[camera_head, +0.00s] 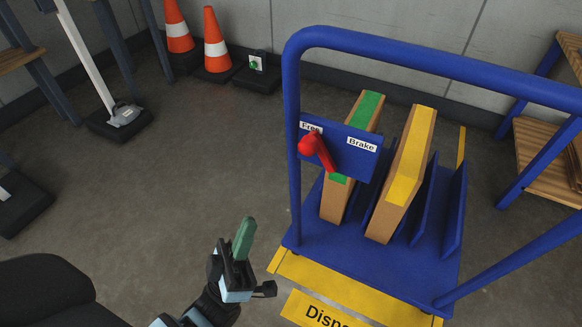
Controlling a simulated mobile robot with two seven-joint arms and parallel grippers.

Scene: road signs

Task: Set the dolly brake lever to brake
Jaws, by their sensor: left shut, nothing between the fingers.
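The blue dolly (420,262) stands at the right with a tall blue handle frame. A blue panel (352,160) on it carries a "Free" label at its upper left and a "Brake" label at its right. The red brake lever (322,154) is on the panel's left part, its round knob just below and partly over the "Free" label, away from "Brake". My left gripper (244,238) is shut and empty, its green fingertips pointing up. It is below and left of the panel, clear of the lever and the dolly. My right gripper is out of view.
Two boxes (408,165) with green and yellow bands stand between dividers on the dolly. The handle frame's left post (292,160) rises beside the panel. Traffic cones (216,42) and sign bases stand at the back left. The floor (170,180) left of the dolly is clear.

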